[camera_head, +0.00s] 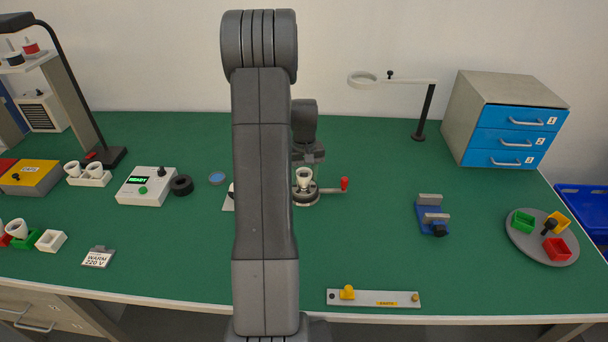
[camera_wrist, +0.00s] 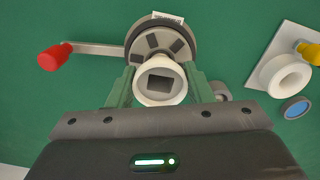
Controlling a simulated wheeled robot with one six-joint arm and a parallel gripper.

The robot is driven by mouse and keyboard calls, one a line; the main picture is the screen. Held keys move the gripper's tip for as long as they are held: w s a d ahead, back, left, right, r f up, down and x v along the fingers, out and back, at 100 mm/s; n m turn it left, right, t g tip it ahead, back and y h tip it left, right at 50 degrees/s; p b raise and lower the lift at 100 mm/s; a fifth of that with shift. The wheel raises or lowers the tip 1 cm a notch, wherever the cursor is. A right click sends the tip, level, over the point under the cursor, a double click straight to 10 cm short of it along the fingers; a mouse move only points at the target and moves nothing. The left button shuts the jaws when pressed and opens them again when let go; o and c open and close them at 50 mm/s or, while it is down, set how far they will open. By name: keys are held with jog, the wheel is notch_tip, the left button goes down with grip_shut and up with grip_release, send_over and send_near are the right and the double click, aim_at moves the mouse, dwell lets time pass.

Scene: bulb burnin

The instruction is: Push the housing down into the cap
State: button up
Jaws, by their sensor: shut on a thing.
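The white housing (camera_wrist: 159,98) is a round piece with a dark square opening, seen from above in the wrist view. It also shows in the head view (camera_head: 303,174), upright above the grey round fixture. My gripper (camera_wrist: 159,88) has its two green fingers on either side of the housing and is shut on it. The grey fixture (camera_wrist: 139,40) has dark pads and a crank with a red knob (camera_wrist: 55,57). The cap is not visible; the housing and fixture hide the place under the housing. I cannot tell how deep the housing sits.
A white plate (camera_wrist: 267,68) bearing a white ring (camera_wrist: 291,73) lies right of the fixture in the wrist view, near a blue disc (camera_wrist: 294,108). A blue vise (camera_head: 432,217) stands to the right in the head view. Green table is clear between.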

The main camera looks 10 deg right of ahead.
jog(key=shift+f, duration=0.45)
dwell(0.4)
jog(key=o, duration=1)
notch_tip(320, 180, up, 14)
jog(key=shift+f+b, duration=0.1)
jog(key=shift+b, duration=0.6)
jog(key=shift+f, duration=0.1)
notch_tip(320, 180, down, 14)
jog(key=shift+r+p, duration=0.2)
jog(key=shift+p, duration=0.3)
jog(key=shift+r, duration=0.25)
